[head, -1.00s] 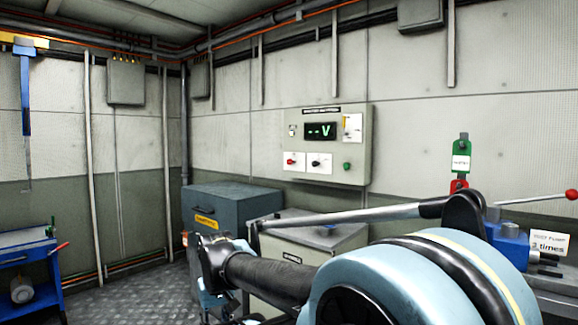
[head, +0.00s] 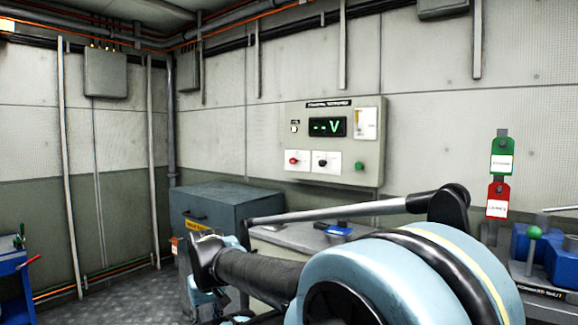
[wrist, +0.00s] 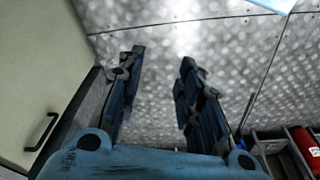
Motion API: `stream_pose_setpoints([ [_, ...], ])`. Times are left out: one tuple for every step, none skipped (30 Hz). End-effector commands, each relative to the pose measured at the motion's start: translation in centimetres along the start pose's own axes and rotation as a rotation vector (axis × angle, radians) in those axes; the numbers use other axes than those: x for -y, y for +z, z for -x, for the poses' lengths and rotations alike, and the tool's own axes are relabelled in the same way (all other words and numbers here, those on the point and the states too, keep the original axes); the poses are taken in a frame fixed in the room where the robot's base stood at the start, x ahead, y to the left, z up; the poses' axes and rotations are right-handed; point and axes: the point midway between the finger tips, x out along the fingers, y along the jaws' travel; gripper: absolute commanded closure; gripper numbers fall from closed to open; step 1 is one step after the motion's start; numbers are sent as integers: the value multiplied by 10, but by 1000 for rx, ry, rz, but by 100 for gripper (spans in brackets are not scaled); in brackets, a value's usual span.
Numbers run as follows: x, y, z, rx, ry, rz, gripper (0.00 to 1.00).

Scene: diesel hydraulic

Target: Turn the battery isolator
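A grey control panel (head: 375,150) hangs on the far wall, with a lit green display (head: 327,127) reading "-- V". Below the display are a red rotary knob (head: 294,160) and a black rotary knob (head: 322,162), each on a white plate, and a green button (head: 359,166). The labels are too small to read, so I cannot tell which knob is the battery isolator. My gripper (wrist: 162,58) is open and empty, above the patterned metal floor. In the head view it is low, left of and below the panel, and partly hidden by my arm.
A grey-blue chest (head: 230,205) and a light cabinet (head: 300,236) stand below the panel. Green (head: 502,145) and red (head: 497,188) tags and blue equipment (head: 560,250) are at right. A blue cart (head: 12,275) is at left. A cabinet with a black handle (wrist: 42,132) is beside my gripper.

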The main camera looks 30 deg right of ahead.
Motion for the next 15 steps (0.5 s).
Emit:
stream_pose_setpoints([
  [0, 0, 0, 0, 0, 0, 58],
  [0, 1, 2, -4, 2, -1, 51],
  [-2, 5, 7, -13, 6, -5, 49],
  [-3, 4, 9, -16, 12, -11, 49],
  [-6, 1, 11, -19, 21, -19, 49],
  [-11, -5, 14, -25, 38, -34, 49],
  [-15, -11, 18, -30, 53, -47, 49],
  [-22, -18, 21, -37, 73, -66, 49],
  [-32, -28, 28, -47, 102, -94, 49],
  [-40, -37, 33, -57, 127, -116, 49],
  [-48, -46, 38, -69, 154, -139, 49],
  [-60, -60, 47, -85, 191, -172, 49],
  [-69, -70, 53, -100, 220, -197, 49],
  [-78, -81, 60, -114, 249, -222, 49],
  [-90, -94, 68, -134, 287, -253, 49],
])
